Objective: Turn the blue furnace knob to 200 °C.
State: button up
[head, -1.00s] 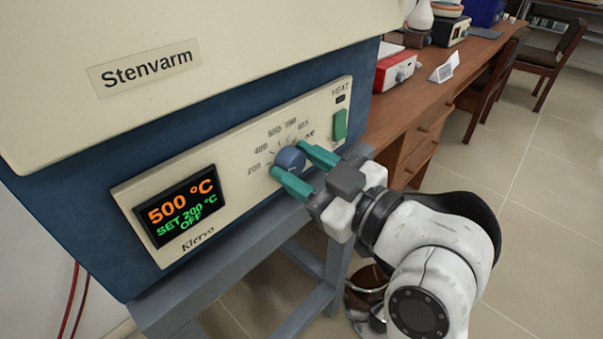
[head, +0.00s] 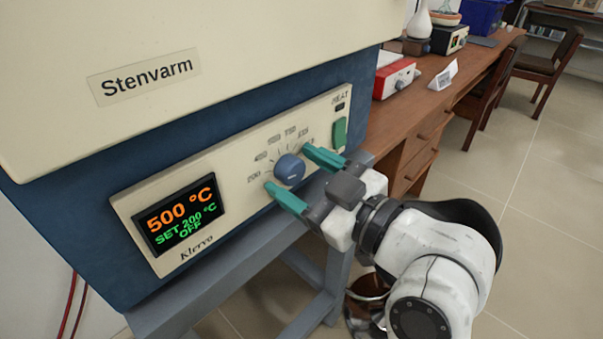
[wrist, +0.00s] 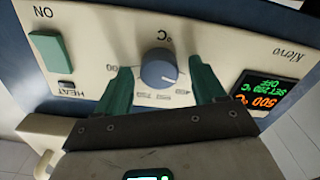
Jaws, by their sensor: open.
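The blue knob (head: 289,169) sits on the cream control panel of the furnace (head: 75,235), with a printed temperature scale above it. The display (head: 180,215) reads 500 °C, SET 200 °C, OFF. My gripper (head: 297,177) is open, its green fingers on either side of the knob with gaps between. In the wrist view the knob (wrist: 159,68) stands between the spread fingers, free of both, and the panel appears upside down. A pale pointer line on the knob shows in the wrist view.
A green switch (head: 340,133) and the HEAT lamp are right of the knob. The furnace stands on a grey stand (head: 235,270). A wooden bench (head: 415,100) with a red device (head: 394,78) and a white card is behind at right.

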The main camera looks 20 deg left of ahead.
jog(key=v, duration=1)
jog(key=shift+d, duration=0.4)
jog(key=shift+s, duration=0.1)
jog(key=d+f+m+t+h, duration=0.1)
jog(key=d+f+m+h, duration=0.4)
jog(key=f, duration=0.5)
jog(key=d+f+m+h, duration=0.35)
jog(key=d+f, duration=0.25)
jog(key=f, duration=0.3)
jog(key=s+d+f+m+g+h, duration=0.2)
jog(key=s+d+f+m+h, duration=0.4)
jog(key=d+f, duration=0.5)
jog(key=s+d+f+m+g+h, duration=0.1)
jog(key=s+d+f+m+g, duration=0.1)
jog(key=s+d+f, duration=0.45)
jog(key=s+d+f+m+g+h, duration=0.1)
jog(key=s+d+m+g+h, duration=0.15)
jog(key=s, duration=0.65)
notch_tip(320, 180, up, 15)
jog(key=p, duration=1.4)
jog(key=shift+d+f+n+y+p, duration=0.2)
jog(key=shift+d+n+y+p, duration=0.1)
jog(key=shift+d+y+p, duration=0.1)
jog(key=shift+w+f, duration=0.1)
